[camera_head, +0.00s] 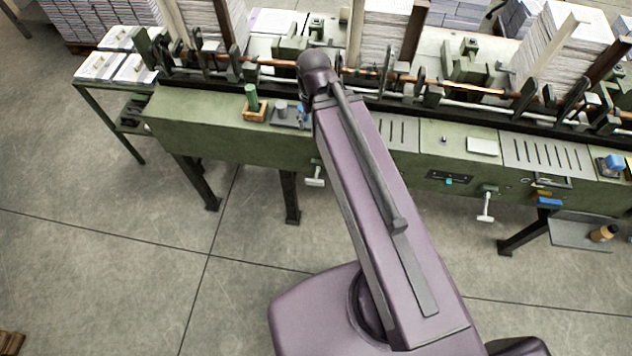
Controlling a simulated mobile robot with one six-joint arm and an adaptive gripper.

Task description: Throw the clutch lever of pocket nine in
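A long green gathering machine (215,128) runs across the upper part of the head view. Two pale T-shaped handles hang at its front face: one left of my arm (315,176) and one right of it (486,206). I cannot tell whether either is a clutch lever, and no pocket number is readable. My purple arm reaches from the bottom of the view up to the machine, its elbow-like dark end (315,68) over the machine's edge. My gripper does not show. Part of the machine's front is hidden behind the arm.
Paper stacks (565,45) stand in the pockets along the back. A green cylinder in a wooden tray (254,110) and small metal parts (283,111) lie on the machine's top. A side table (97,88) holds papers at left. A low shelf (580,232) holds a brown bottle (603,233). The floor in front is clear.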

